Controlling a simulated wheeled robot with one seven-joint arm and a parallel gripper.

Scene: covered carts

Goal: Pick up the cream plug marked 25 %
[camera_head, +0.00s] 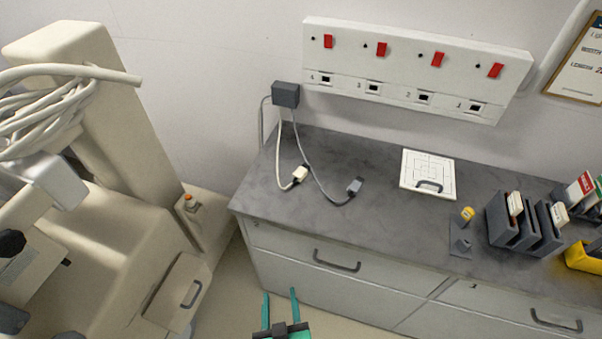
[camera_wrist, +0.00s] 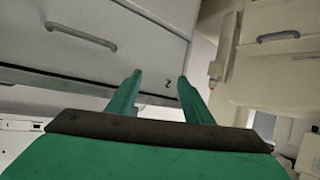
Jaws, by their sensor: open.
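A cream plug (camera_head: 300,174) lies on the grey countertop on the end of a pale cable, left of a grey plug (camera_head: 355,186) on a grey cable. Both cables run up to a dark box (camera_head: 286,94) on the wall. Any marking on the cream plug is too small to read. My gripper (camera_head: 280,294) is open and empty, in front of the cabinet and below the countertop's front edge, well apart from the plug. In the wrist view my gripper (camera_wrist: 158,88) faces the drawer fronts, and no plug shows there.
A white panel (camera_head: 415,75) with several red switches and sockets hangs above the counter (camera_head: 400,222). A white square board (camera_head: 428,174), a small yellow-topped item (camera_head: 467,213) and dark file holders (camera_head: 515,228) stand to the right. A cream machine (camera_head: 115,110) stands at left.

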